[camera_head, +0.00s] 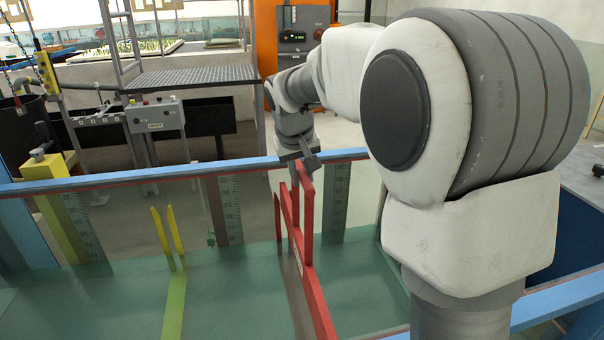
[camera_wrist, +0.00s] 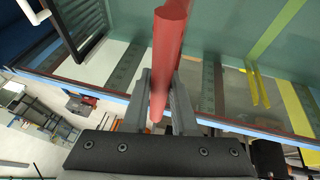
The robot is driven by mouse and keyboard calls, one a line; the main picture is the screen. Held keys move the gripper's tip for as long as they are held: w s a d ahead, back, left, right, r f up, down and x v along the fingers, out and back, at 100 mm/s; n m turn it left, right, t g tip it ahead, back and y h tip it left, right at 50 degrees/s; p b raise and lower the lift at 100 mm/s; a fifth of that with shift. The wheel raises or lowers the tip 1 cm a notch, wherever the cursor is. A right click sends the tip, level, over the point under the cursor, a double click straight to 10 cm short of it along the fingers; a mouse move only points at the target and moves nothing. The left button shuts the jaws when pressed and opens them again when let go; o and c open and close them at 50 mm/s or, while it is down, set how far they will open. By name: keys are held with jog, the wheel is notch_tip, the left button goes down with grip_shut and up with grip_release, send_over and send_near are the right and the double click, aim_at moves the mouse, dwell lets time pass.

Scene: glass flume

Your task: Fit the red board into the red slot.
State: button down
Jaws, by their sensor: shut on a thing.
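My gripper (camera_head: 301,164) is above the flume, pointing down, in the head view. It is shut on the upper end of the red board (camera_head: 290,213), which stands steeply in or just above the flume, seen nearly edge-on. In the wrist view my gripper (camera_wrist: 161,88) has a red rounded bar (camera_wrist: 168,45) of the board between its fingers. The red slot shows as a thin upright red post (camera_head: 278,216) beside the board, with red running along the floor towards me. Board and slot overlap in view, so I cannot tell whether the board's lower edge is inside the slot.
A yellow slot with two upright posts (camera_head: 175,237) stands to the left in the flume. Glass walls with blue rails (camera_head: 110,178) and green scales (camera_head: 229,208) border the flume. A control box (camera_head: 155,116) and a grated platform (camera_head: 190,77) stand behind the far wall.

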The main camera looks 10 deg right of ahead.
jog(key=shift+f+b, duration=1.1)
jog(key=shift+f, duration=0.45)
jog(key=b, duration=0.5)
send_over(303, 238)
jog(key=s, duration=0.1)
notch_tip(303, 238, down, 6)
jog(key=shift+s+a+f, duration=0.2)
jog(key=shift+a, duration=0.1)
dwell(0.8)
jog(key=shift+f, duration=0.15)
dwell(0.9)
jog(key=shift+f+b, duration=2.35)
jog(key=shift+f, duration=0.9)
